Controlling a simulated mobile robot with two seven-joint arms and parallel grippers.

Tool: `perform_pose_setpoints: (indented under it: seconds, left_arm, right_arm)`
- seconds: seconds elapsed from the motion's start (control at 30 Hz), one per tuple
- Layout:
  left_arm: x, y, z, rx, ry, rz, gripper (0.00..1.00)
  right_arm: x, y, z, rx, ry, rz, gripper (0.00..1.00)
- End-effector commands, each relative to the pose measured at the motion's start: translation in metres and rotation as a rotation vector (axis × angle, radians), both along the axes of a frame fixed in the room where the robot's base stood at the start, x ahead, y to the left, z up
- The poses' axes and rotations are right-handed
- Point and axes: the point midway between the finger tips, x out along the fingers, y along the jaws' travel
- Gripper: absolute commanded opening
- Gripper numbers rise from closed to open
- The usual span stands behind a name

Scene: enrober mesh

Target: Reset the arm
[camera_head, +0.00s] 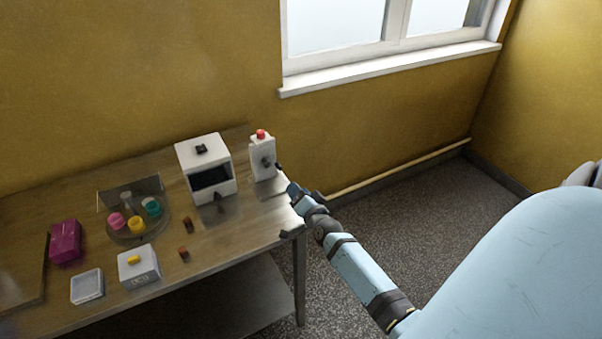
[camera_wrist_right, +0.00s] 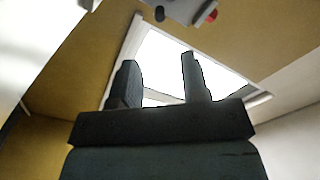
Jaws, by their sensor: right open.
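My right arm (camera_head: 360,270) comes in from the right and reaches to the right end of the wooden table (camera_head: 250,232). My right gripper (camera_head: 286,190) is at that end, close to the white dispenser with a red top (camera_head: 262,160); whether they touch I cannot tell. In the right wrist view the two fingers of the right gripper (camera_wrist_right: 158,82) stand apart with nothing between them but the window behind. My left gripper is not in view.
On the table are a white box with a dark opening (camera_head: 208,182), small brown blocks (camera_head: 184,253), a round tray with coloured cups (camera_head: 150,226), a white box with a yellow top (camera_head: 138,264), a shallow white tray (camera_head: 87,286) and a magenta box (camera_head: 65,240). Open floor (camera_head: 400,210) lies right.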

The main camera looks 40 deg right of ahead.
Motion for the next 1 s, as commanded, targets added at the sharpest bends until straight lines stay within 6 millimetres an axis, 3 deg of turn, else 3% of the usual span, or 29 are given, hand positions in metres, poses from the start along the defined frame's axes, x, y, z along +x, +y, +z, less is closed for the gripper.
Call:
perform_pose_setpoints:
  seconds: [0.2, 0.8, 0.87, 1.0]
  left_arm:
    - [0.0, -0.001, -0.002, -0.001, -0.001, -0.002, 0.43]
    - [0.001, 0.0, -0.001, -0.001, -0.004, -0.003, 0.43]
    - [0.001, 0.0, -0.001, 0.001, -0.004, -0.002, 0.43]
    - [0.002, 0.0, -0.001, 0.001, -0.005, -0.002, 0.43]
  right_arm:
    - [-0.017, 0.004, 0.0, 0.001, 0.0, 0.0, 0.42]
    - [-0.019, 0.007, -0.001, -0.006, 0.007, 0.006, 0.42]
    - [-0.024, 0.015, -0.006, -0.031, 0.028, 0.027, 0.42]
    - [-0.057, 0.065, -0.031, -0.192, 0.153, 0.156, 0.42]
